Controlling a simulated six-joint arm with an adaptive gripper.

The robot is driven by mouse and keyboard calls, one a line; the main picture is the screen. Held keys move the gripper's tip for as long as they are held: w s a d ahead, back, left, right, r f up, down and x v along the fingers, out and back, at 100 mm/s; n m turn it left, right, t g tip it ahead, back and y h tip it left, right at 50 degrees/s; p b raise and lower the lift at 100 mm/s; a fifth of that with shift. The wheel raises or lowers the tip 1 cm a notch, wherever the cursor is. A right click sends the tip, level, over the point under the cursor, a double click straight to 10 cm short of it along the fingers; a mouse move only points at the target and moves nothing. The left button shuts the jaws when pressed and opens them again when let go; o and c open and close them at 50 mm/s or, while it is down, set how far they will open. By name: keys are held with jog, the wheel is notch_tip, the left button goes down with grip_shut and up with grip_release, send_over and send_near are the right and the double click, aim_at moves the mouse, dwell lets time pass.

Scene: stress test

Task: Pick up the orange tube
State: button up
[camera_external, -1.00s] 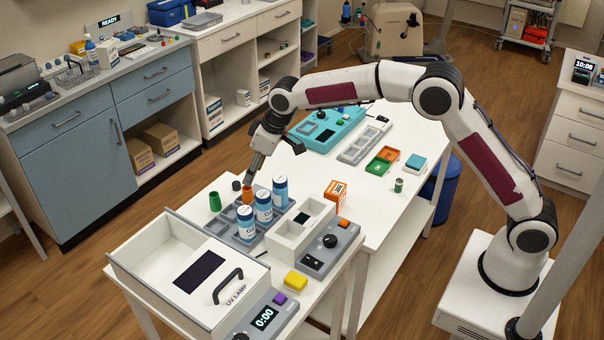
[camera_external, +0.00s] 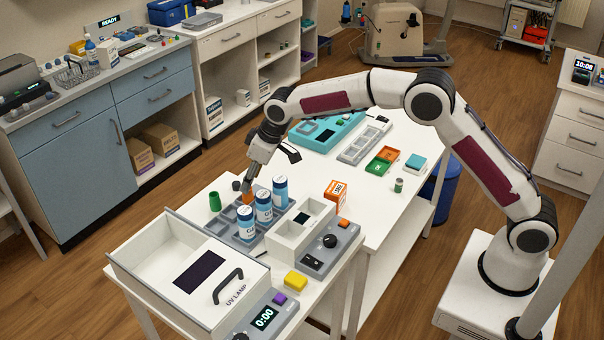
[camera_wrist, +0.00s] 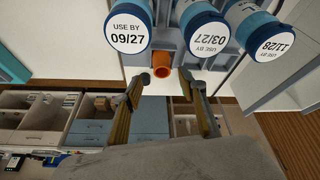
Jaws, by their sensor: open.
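The orange tube (camera_external: 248,197) stands at the back corner of the grey rack (camera_external: 222,235), behind the white bottles with blue caps. My gripper (camera_external: 247,184) is right over its top in the external view and partly covers it. I cannot tell whether a finger touches the tube.
Several bottles (camera_external: 264,207) with blue caps stand close beside the tube in the rack.

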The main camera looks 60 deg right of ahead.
aim_at(248, 195)
jog(key=x, duration=0.3)
jog(key=shift+s+a, duration=0.25)
jog(key=shift+x, duration=0.9)
jog(key=c, duration=1)
